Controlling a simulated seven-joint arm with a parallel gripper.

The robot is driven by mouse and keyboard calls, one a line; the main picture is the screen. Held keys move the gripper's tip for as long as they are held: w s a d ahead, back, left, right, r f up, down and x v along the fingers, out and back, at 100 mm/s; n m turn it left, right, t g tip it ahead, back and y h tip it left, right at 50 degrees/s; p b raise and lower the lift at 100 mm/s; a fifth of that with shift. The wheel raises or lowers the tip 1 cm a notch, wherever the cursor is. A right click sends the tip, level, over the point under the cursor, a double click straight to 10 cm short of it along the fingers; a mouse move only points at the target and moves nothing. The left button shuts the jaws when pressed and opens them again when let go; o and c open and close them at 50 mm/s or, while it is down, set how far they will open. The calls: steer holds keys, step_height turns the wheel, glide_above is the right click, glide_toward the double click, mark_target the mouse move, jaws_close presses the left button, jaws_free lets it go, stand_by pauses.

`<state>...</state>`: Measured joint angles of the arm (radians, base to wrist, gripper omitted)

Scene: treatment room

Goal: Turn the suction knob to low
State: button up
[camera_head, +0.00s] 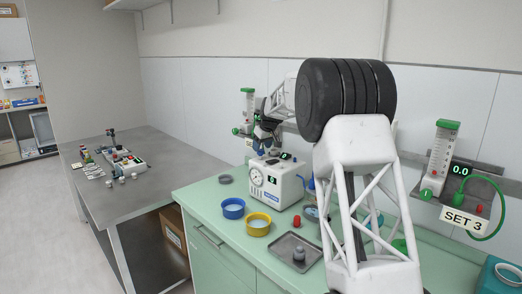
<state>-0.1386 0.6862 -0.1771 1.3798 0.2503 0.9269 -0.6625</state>
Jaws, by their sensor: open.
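A white suction unit (285,197) with a round dial gauge (256,178) and a small green-lit display stands on the green counter. My gripper (266,143), small and dark in this view, is open just above the top of the unit. Nothing shows clearly between its fingers. I cannot make out the suction knob or its setting; the top of the unit is partly hidden by the gripper. Whether the gripper touches anything there cannot be told.
Blue (233,208) and yellow (257,224) bowls and a grey tray (283,258) with a small grey object lie in front of the unit. A wall flowmeter (441,150) with a "SET 3" sign is at right. A grey table (150,190) stands left. My arm covers the counter's middle.

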steer(key=shift+x, duration=1.15)
steer(key=c, duration=0.9)
